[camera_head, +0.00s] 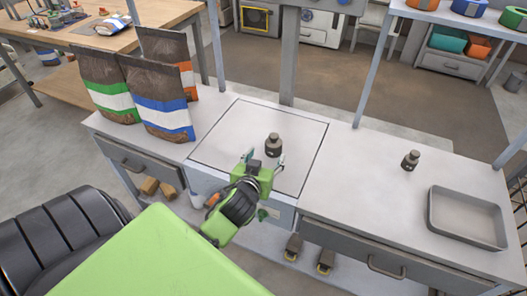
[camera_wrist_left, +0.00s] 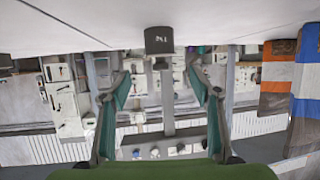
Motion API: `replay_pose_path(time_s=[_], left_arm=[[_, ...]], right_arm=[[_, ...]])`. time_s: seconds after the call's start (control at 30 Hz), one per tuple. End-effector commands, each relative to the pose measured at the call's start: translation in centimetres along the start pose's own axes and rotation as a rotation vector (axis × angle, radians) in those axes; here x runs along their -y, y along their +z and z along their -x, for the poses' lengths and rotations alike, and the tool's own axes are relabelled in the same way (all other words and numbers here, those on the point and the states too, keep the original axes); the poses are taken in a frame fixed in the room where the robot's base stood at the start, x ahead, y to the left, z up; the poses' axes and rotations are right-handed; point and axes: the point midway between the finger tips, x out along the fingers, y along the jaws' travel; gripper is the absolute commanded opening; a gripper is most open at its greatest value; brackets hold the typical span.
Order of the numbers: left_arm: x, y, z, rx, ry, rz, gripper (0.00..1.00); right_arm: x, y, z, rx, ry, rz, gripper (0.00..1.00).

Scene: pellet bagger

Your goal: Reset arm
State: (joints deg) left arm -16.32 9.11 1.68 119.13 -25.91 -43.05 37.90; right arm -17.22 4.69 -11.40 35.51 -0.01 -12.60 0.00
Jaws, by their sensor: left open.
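My left gripper (camera_head: 264,160) is at the front edge of the square scale plate (camera_head: 225,140), its green arm coming up from below. Its two fingers stand apart and hold nothing; they also show spread in the left wrist view (camera_wrist_left: 160,95). A dark weight (camera_head: 273,146) stands upright on the plate just beyond the fingertips. It also shows, upside down and between the fingers' directions, in the left wrist view (camera_wrist_left: 159,40). My right gripper is not in view.
Several filled bags (camera_head: 160,95) stand on the counter to the left. A second dark weight (camera_head: 410,160) and an empty grey tray (camera_head: 467,218) are on the counter (camera_head: 370,190) to the right. Posts rise behind the counter.

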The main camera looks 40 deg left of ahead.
Motion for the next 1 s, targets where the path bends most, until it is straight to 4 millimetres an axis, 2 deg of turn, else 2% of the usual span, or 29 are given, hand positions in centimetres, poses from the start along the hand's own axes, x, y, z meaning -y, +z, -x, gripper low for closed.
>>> replay_pose_path(time_s=[0.1, 0.2, 0.8, 0.9, 0.97, 1.0], left_arm=[[0.0, 0.1, 1.5, 0.001, 0.0, 0.0, 0.57], [0.0, 0.0, 2.1, 0.0, -0.001, 0.0, 0.57], [0.0, 0.1, 2.3, 0.004, 0.0, -0.002, 0.57], [-0.2, 1.5, 3.1, 0.058, 0.001, -0.021, 0.57], [-0.4, 3.2, 4.2, 0.128, 0.006, -0.049, 0.57], [-0.7, 4.7, 5.2, 0.191, 0.014, -0.074, 0.57]], right_arm=[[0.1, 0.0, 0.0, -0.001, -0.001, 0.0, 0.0], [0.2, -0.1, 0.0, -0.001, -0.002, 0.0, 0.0], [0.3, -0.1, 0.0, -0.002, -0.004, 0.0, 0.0], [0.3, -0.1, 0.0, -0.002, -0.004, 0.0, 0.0], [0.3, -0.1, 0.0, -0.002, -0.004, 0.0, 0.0], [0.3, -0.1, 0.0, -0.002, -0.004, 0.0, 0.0]])
